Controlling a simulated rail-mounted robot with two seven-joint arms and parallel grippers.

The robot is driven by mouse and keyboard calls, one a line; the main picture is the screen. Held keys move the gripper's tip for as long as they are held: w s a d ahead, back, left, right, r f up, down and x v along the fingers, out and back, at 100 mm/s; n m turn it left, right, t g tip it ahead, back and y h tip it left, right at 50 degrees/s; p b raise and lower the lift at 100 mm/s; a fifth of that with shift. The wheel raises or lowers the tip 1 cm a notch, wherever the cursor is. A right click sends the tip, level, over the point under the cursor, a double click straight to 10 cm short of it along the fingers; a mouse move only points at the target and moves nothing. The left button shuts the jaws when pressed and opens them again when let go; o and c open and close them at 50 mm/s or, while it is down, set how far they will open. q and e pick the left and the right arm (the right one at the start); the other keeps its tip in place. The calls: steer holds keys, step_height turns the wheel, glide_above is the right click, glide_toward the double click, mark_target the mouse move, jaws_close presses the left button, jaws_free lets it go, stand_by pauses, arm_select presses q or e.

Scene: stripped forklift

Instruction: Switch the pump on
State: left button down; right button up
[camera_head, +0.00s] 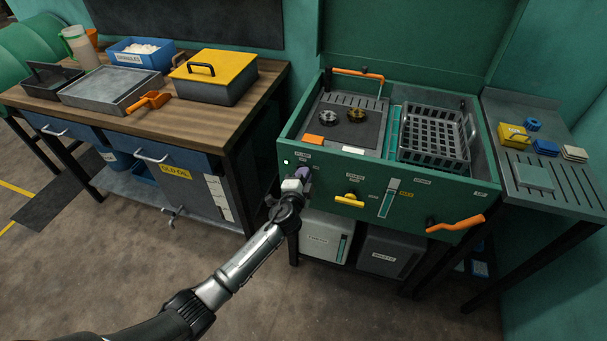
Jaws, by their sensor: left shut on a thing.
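The green parts washer (460,215) stands at centre right with its lid up. At the left end of its front panel is a small purple-grey knob (304,173), mostly hidden by my gripper. A small green light (286,162) shows just left of it, with a small label above. My left gripper (299,180) reaches in from the lower left and is shut on the knob, against the panel. The knob's exact angle is hidden. My right gripper is not in view.
The front panel also carries a yellow handle (349,200), a level gauge (388,204) and an orange lever (456,224). A grey basket (434,134) sits in the washer. A wooden bench (210,118) stands left, a side table (565,195) right. The floor in front is clear.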

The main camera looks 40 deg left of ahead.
arm_select(q)
steer(key=shift+m, duration=0.3)
steer(key=c, duration=1.2)
jaws_free()
steer(key=p+v, duration=0.2)
steer(key=v, duration=1.2)
steer(key=shift+a, duration=0.1)
